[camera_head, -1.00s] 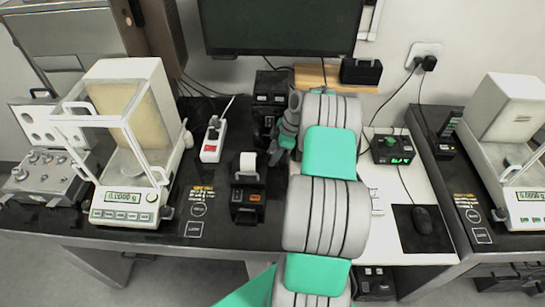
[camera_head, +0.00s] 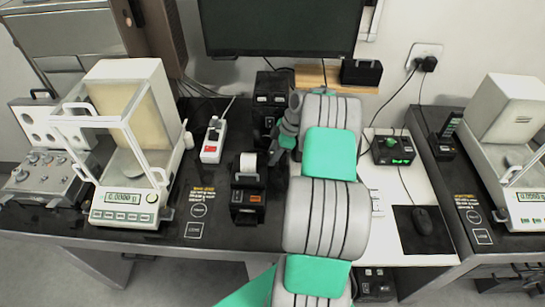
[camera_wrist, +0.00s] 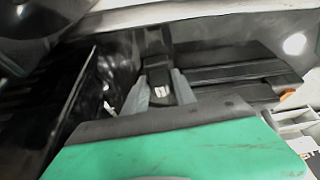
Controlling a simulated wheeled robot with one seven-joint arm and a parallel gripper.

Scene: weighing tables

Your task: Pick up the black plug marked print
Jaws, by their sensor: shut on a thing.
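In the wrist view a small black plug (camera_wrist: 163,89) with a white mark sits between the two grey fingers of my gripper (camera_wrist: 160,92). The mark is too blurred to read. My gripper is shut on the plug. In the head view my gripper (camera_head: 275,153) is low at the back of the black table, just left of my arm. The plug cannot be made out there, and I cannot tell whether it is still seated in something.
A black label printer (camera_head: 247,200) stands just left of my arm, with a white power strip (camera_head: 213,140) further left. A balance (camera_head: 125,215) stands at the left. A black box (camera_head: 271,88) is behind my gripper. A green-lit device (camera_head: 393,150) is to the right.

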